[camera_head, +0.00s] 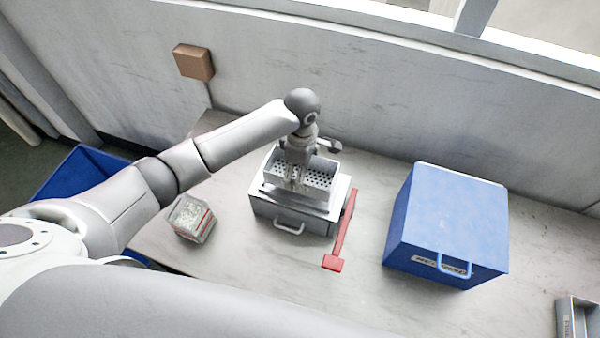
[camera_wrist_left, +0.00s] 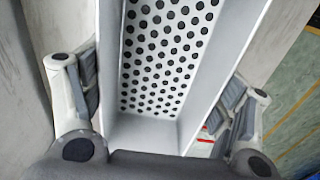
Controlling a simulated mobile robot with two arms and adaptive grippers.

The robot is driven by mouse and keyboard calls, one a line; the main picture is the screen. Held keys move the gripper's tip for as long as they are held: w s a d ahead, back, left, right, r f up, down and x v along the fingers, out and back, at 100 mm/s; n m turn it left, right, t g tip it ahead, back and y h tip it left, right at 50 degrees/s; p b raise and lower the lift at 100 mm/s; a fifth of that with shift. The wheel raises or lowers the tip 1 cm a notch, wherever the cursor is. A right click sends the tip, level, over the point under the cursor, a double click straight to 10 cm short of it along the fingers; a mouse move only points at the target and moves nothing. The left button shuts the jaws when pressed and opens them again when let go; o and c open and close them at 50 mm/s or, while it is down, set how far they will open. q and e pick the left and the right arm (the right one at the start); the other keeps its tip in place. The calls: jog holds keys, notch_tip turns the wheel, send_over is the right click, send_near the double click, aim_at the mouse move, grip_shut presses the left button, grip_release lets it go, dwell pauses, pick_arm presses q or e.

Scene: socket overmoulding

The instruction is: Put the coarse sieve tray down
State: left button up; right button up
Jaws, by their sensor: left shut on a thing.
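The coarse sieve tray (camera_head: 320,176) is a grey metal tray with a floor full of round holes. It is at or just above the top of a grey metal box with a front handle (camera_head: 290,215); I cannot tell if they touch. My left gripper (camera_head: 296,178) comes down over the tray and is shut on it. In the left wrist view the tray (camera_wrist_left: 165,60) runs between the two fingers of the left gripper (camera_wrist_left: 158,90), and its perforated floor is empty. My right gripper is not in view.
A red handle-like bar (camera_head: 342,230) lies along the box's right side. A blue box with a handle (camera_head: 450,215) stands to the right. A small clear container with grey contents (camera_head: 191,218) stands to the left. A grey tray (camera_head: 578,318) is at the far right.

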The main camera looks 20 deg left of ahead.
pick_arm(q)
jog(key=shift+w+a+f, duration=0.25)
jog(key=shift+w+f, duration=0.05)
jog(key=shift+f, duration=1.7)
jog(key=o, duration=1.1)
jog(key=shift+f, duration=0.15)
jog(key=shift+c, duration=0.2)
notch_tip(320, 180, up, 12)
jog(key=b, duration=0.1)
jog(key=shift+r, duration=0.2)
jog(key=shift+f, duration=0.1)
